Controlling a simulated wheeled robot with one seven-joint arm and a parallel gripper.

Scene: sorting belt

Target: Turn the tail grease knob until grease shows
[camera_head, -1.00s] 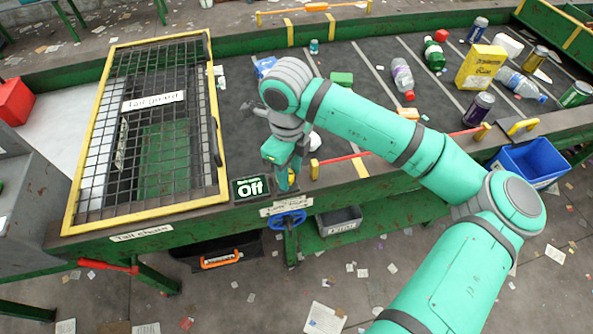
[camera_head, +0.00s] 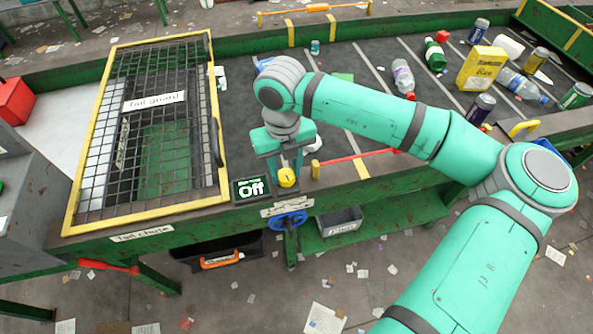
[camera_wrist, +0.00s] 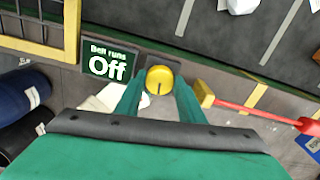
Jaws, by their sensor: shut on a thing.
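A round yellow knob (camera_head: 287,178) sits on the front edge of the belt frame, just right of the sign reading Off (camera_head: 251,188). In the wrist view, the knob (camera_wrist: 159,79) has a dark line pointing towards the picture's bottom. My gripper (camera_head: 285,169) is over it, with one finger on each side, shut on the knob. In the wrist view, the fingers (camera_wrist: 159,92) flank it. A white label (camera_head: 287,207) below is too small to read, with a blue handwheel (camera_head: 288,220) under it. I see no grease.
The yellow-framed tail guard (camera_head: 212,120) lies flat to the left. A red bar (camera_head: 345,159) runs along the belt's edge right of the knob. Bottles, cans and a yellow box (camera_head: 481,67) lie on the belt. A grey bin (camera_head: 340,221) stands below.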

